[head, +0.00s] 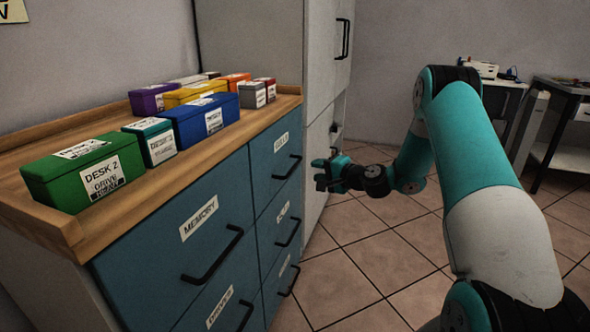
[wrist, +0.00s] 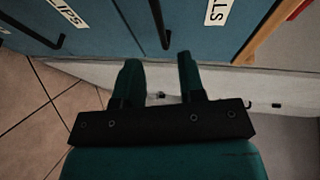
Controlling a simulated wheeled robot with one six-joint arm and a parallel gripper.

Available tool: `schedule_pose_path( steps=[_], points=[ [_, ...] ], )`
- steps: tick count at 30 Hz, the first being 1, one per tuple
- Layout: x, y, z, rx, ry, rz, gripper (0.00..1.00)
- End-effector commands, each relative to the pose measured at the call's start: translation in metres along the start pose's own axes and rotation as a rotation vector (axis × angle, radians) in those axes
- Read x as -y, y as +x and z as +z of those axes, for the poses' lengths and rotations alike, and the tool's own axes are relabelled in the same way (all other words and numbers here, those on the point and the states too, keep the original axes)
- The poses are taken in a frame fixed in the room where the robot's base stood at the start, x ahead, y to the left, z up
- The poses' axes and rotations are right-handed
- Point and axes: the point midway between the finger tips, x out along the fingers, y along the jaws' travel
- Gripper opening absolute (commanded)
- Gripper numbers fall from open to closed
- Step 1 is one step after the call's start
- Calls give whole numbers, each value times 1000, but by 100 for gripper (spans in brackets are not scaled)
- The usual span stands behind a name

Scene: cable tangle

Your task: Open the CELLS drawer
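A blue drawer cabinet (head: 150,240) stands at the left in the head view, its drawers shut. No label reads clearly as CELLS. The right column has three drawers with black handles: top (head: 288,168), middle (head: 289,233) and bottom (head: 289,281); their labels are too small to read surely. In the wrist view a label ending like "LIPS" (wrist: 60,15) and one starting "ST" (wrist: 215,10) show, both cut off. My gripper (head: 322,175) is open and empty, out in front of the right column. In the wrist view its fingers (wrist: 157,80) are apart, below a black handle (wrist: 160,25).
Coloured boxes, such as a green one (head: 75,175) and a blue one (head: 200,120), stand on the wooden top (head: 125,215). A tall grey cabinet (head: 315,180) adjoins the right. Tables (head: 560,85) stand at the far right. Tiled floor (head: 370,260) ahead is clear.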

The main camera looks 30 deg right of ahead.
Motion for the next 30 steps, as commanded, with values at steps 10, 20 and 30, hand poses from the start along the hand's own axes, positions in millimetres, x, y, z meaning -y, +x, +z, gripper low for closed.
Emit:
schedule_pose_path(
  steps=[10, 20, 30],
  points=[
    [-1, 75, 1, 2, -3, -2, 36],
    [0, 100, 1, 0, 0, 0, 36],
    [0, 100, 0, 0, 0, 1, 11]
  ],
)
